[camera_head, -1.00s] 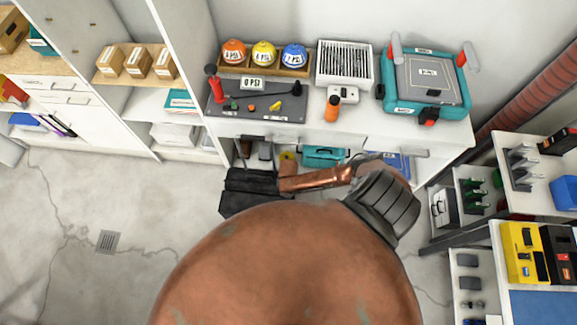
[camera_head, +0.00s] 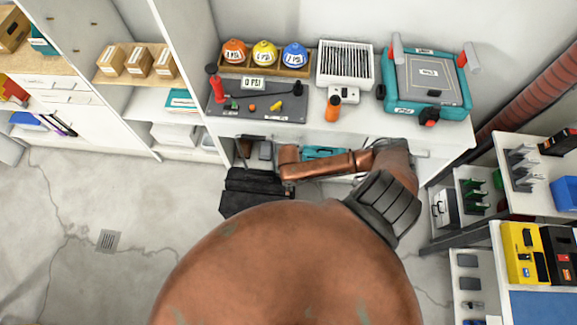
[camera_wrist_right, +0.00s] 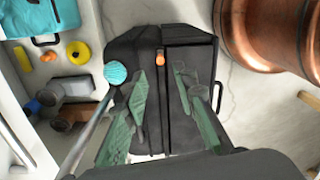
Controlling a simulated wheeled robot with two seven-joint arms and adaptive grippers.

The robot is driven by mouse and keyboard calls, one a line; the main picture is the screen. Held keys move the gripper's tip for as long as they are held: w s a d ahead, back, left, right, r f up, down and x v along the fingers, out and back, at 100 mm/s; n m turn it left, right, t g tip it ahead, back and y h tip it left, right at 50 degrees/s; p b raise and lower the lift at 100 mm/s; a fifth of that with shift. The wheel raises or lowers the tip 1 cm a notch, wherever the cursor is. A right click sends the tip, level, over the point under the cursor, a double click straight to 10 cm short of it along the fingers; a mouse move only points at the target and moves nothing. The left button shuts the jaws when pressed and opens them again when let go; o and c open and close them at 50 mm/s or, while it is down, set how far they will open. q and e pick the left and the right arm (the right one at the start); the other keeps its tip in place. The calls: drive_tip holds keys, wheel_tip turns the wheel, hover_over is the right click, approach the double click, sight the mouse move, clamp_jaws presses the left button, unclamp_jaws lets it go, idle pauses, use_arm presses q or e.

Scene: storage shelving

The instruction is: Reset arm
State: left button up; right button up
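My right gripper (camera_wrist_right: 160,82) shows in the right wrist view with its two green fingers apart. It is open, and nothing is seen held between the fingertips. A black case (camera_wrist_right: 190,50) on the floor lies behind the fingers in that view. In the head view, my copper-coloured arm fills the lower middle and its forearm runs left in front of the workbench. The right gripper itself cannot be made out there. My left gripper is in neither view.
The white workbench (camera_head: 380,130) bears a teal device (camera_head: 430,85), a white vented box (camera_head: 344,65) and a tray of coloured balls (camera_head: 265,60). The black case (camera_head: 255,190) stands on the floor before it. Shelving (camera_head: 505,210) stands at right. Floor at left is clear.

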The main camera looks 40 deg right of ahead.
drive_tip(key=shift+r, duration=0.2)
drive_tip(key=shift+a, duration=0.15)
idle(0.3)
